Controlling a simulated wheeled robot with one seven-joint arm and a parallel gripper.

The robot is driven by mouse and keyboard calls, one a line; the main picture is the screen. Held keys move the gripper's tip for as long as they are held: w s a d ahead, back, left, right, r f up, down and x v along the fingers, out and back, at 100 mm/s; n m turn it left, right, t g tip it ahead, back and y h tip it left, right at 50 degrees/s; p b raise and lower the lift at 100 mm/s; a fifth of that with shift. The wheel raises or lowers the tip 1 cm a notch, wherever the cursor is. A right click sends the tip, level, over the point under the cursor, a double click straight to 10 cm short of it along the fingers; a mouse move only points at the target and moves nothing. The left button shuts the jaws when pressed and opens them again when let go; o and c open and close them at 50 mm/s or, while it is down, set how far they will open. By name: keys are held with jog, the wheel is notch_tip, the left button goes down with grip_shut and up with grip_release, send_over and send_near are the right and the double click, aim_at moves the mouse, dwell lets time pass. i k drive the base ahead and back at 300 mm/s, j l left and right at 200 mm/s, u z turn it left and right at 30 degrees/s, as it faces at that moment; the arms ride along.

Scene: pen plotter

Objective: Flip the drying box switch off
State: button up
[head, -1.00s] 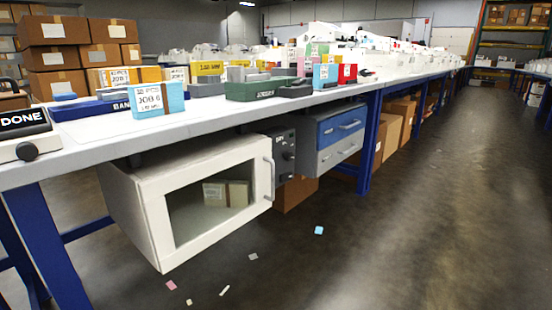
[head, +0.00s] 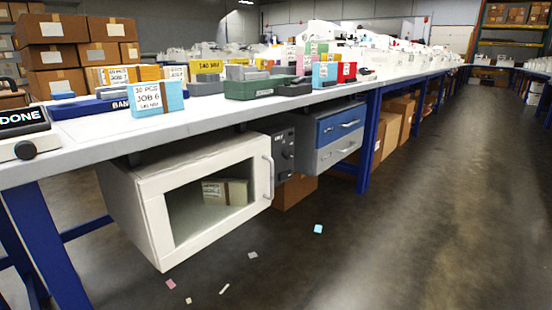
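The drying box (head: 152,203) is a white cabinet hung under the workbench, with a framed window door and a vertical handle (head: 268,177) at its right edge. The door looks shut. Behind the window lies a pale labelled packet (head: 213,191) with a brown band. Just right of the box is a dark control panel (head: 283,151) with a small white label at its top and small knobs or switches below. Which way the switch points is too small to tell. My gripper is not in view.
The white bench top (head: 190,116) holds labelled boxes, a green tray (head: 262,90) and a DONE block (head: 22,120). Blue and grey drawers (head: 338,137) hang right of the panel. Cardboard boxes stand below. The floor (head: 420,220) at right is open, with paper scraps.

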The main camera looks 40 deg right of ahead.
aim_at(288, 175)
jog(key=i+l, duration=0.15)
jog(key=l, duration=0.2)
jog(key=i+l, duration=0.15)
jog(key=l, duration=0.25)
jog(key=i+l+z, duration=0.1)
jog(key=l, duration=0.25)
jog(key=i+l, duration=0.25)
jog(key=l, duration=0.1)
